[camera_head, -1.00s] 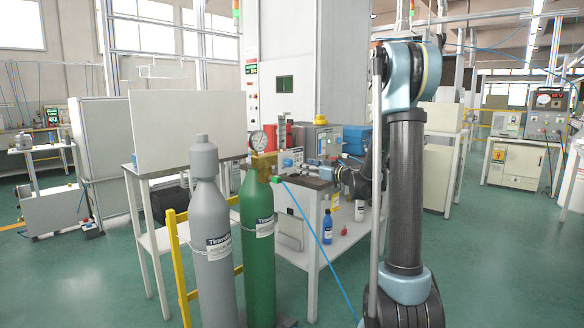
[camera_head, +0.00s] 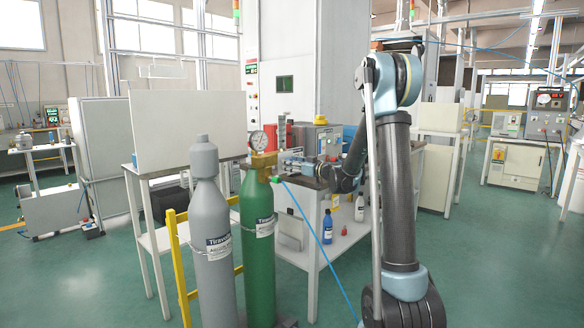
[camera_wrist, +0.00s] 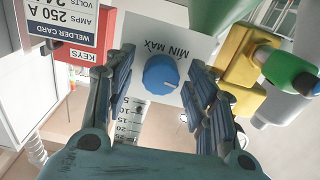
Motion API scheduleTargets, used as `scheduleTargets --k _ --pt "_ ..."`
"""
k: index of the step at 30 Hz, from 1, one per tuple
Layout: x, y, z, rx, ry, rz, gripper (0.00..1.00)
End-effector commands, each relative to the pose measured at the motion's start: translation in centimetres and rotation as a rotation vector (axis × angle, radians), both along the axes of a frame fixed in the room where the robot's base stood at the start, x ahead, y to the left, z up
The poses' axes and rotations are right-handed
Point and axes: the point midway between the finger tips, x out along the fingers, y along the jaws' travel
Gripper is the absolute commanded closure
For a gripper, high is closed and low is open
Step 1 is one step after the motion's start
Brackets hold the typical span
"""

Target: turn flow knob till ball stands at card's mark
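The blue flow knob (camera_wrist: 160,74) sits on a white panel marked MIN and MAX (camera_wrist: 168,45), upside down in the wrist view; a white pointer line shows on its right side. My gripper (camera_wrist: 161,62) is open, with one finger on each side of the knob and visible gaps between. Below the knob is the numbered flow scale (camera_wrist: 128,122), partly covered by my gripper; I cannot make out the ball. The welder card (camera_wrist: 62,22) reads 250 A, and its edge is cut off. In the head view my gripper (camera_head: 306,166) is small beside the gauge stand.
A red KEYS box (camera_wrist: 82,75) is left of my gripper. A brass valve (camera_wrist: 240,68) with a green fitting (camera_wrist: 290,70) stands close on the right. In the head view, grey (camera_head: 212,235) and green (camera_head: 257,240) cylinders stand in front, with a blue hose (camera_head: 325,255).

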Motion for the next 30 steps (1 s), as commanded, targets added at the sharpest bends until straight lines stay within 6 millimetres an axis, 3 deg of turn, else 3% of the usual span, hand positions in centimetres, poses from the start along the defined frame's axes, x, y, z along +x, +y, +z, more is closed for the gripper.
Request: scheduleTargets --k 1,5,6,20,30 --pt "-0.01 -0.01 0.00 0.000 0.000 0.000 0.63" --pt "0.00 -0.02 0.00 0.000 0.000 0.000 0.92" --pt "0.00 -0.02 0.01 0.000 0.000 0.000 0.94" --pt "0.07 -0.08 0.02 0.054 0.069 -0.001 0.94" --pt "0.18 -0.16 0.03 0.226 0.287 -0.003 0.94"
